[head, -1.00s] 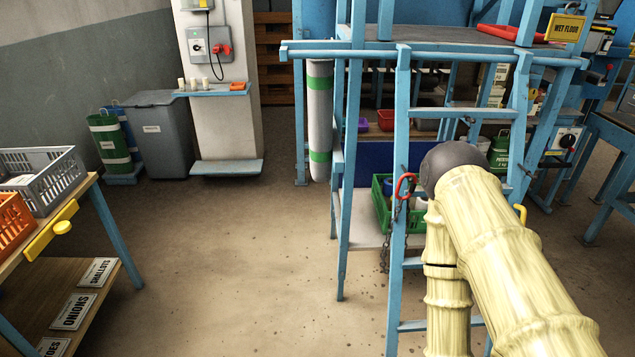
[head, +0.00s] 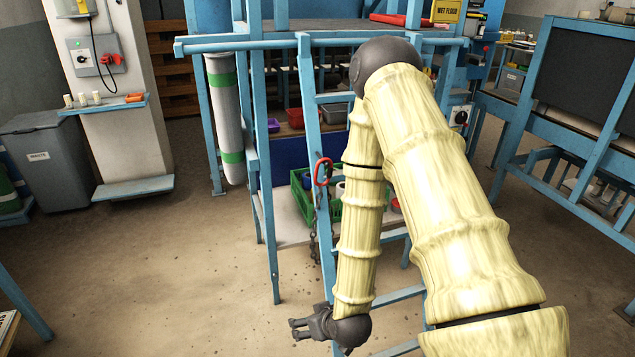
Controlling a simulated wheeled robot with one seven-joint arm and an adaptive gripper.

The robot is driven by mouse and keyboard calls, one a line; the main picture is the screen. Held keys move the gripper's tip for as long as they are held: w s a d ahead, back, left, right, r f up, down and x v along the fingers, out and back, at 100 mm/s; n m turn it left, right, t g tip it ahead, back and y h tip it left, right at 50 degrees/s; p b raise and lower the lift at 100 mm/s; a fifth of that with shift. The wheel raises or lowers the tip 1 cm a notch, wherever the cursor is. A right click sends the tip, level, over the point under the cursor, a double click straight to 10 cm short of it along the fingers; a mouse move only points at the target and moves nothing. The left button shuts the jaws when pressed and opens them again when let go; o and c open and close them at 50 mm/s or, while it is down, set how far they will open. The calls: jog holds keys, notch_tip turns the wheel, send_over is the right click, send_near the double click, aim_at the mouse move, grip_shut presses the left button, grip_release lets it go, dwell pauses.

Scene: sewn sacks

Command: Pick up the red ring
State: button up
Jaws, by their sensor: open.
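The red ring (head: 322,161) is a slim red loop at the upright of a blue ladder (head: 311,120), left of my forearm in the head view. A dark chain (head: 314,240) hangs just below it along the ladder. My gripper (head: 293,328) is low in the picture, well below the ring and apart from it. Its dark fingers point left, parted and empty. The floor shows around the fingertips.
The ladder leans against a blue frame with a platform. Behind it a green crate (head: 298,197) stands on a low shelf. A grey-green tube (head: 225,120) hangs left of the ladder. The floor (head: 150,270) at left is clear.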

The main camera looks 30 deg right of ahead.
jog(key=w+d+r+m+t+h+b, duration=0.1)
jog(key=w+d+r+t+b, duration=0.15)
jog(key=w+d+r, duration=0.45)
jog(key=w+d+r+m+t+h+b, duration=0.1)
jog(key=w+d+r+t+h, duration=0.25)
jog(key=r, duration=0.65)
jog(key=w+d+r+m+t+b, duration=0.1)
jog(key=w+d+r+t+b, duration=0.15)
jog(key=w+d+r, duration=0.4)
jog(key=shift+t, duration=0.45)
jog(key=shift+d+r+p+x, duration=0.1)
jog(key=shift+r+p+x, duration=0.2)
jog(key=shift+x, duration=1.25)
jog(key=shift+d+r+p+x, duration=0.1)
jog(key=shift+r+x, duration=0.35)
jog(key=shift+x, duration=1.05)
jog(key=shift+d+r+p+x, duration=0.15)
jog(key=shift+r+x, duration=0.2)
jog(key=shift+x, duration=1.2)
jog(key=shift+a, duration=0.1)
jog(key=c, duration=1.1)
